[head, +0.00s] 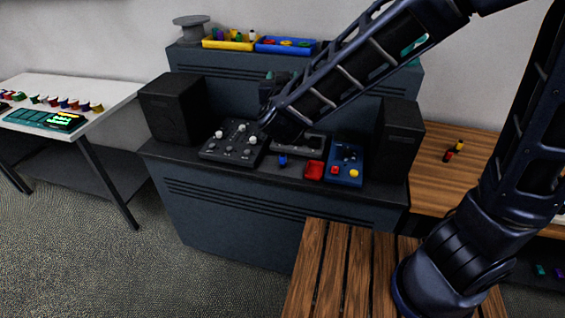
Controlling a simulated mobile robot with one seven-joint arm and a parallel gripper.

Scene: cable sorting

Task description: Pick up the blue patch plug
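A small blue plug (283,160) sits on the dark console top, in front of a low grey device and to the left of a red block. I take it to be the blue patch plug. The end of my arm, with my gripper (268,92), hangs above and behind the plug, over the area right of the knob mixer. The gripper appears apart from the plug. Its fingers are dark against the dark console, so their opening does not show clearly.
A black knob mixer (233,141) and a black speaker (174,108) stand left of the plug. A red block (314,170), a blue control box (345,164) and another speaker (400,138) stand right. Yellow (229,44) and blue (286,46) trays sit on the upper shelf.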

